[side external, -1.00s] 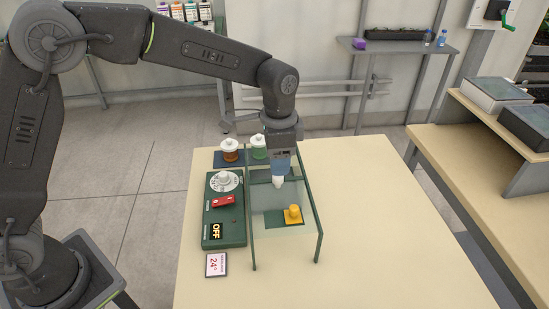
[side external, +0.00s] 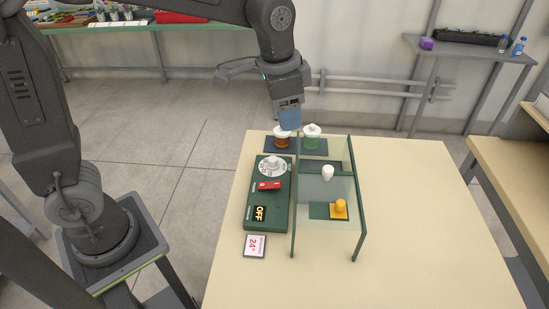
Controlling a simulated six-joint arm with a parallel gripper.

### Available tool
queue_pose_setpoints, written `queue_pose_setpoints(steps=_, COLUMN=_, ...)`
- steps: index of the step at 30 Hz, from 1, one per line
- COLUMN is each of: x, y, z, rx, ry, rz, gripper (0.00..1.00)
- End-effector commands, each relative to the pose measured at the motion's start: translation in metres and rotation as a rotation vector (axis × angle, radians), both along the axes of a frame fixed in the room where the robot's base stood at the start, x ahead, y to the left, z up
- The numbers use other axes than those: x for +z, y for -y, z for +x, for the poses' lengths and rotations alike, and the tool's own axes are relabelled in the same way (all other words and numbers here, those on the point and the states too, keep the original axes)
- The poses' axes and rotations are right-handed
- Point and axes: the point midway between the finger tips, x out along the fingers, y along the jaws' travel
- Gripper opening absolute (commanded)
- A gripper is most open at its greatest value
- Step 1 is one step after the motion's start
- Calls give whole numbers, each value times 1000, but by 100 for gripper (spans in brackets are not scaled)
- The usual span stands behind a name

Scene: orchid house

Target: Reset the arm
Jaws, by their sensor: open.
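My gripper (side external: 289,122) hangs at the back left of the table, pointing down, just above or in front of a brown jar (side external: 282,142) with a white lid. Its fingertips are small and blue, and the gap between them is hard to see. Nothing shows held in it. My arm is bent, with the upper links above the table's back left. A white peg (side external: 328,173) stands in the green-framed clear enclosure (side external: 357,218), apart from my gripper. A yellow knobbed piece (side external: 340,208) sits on a green pad there.
A green control box (side external: 252,225) has a white dial (side external: 272,166), a red switch (side external: 270,185) and an OFF display (side external: 260,213). A 24° card (side external: 255,245) lies in front. A green jar (side external: 312,138) stands behind the enclosure. The table's right side (side external: 430,230) is clear.

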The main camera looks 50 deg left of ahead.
Motion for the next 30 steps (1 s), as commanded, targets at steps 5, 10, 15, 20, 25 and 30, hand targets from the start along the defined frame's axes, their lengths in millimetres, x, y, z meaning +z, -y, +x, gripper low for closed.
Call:
queue_pose_setpoints(steps=5, x=24, y=-31, z=-57, rx=164, ry=106, rz=-40, gripper=53)
queue_pose_setpoints(steps=10, x=27, y=-52, z=-110, rx=313, ry=197, rz=-81, gripper=53)
queue_pose_setpoints(steps=15, x=17, y=-64, z=-147, rx=429, ry=268, rz=-116, gripper=53)
queue_pose_setpoints(steps=20, x=10, y=-68, z=-163, rx=481, ry=302, rz=-133, gripper=53)
queue_pose_setpoints(steps=25, x=7, y=-69, z=-166, rx=494, ry=308, rz=-137, gripper=53)
queue_pose_setpoints(steps=30, x=8, y=-69, z=-166, rx=492, ry=307, rz=-136, gripper=53)
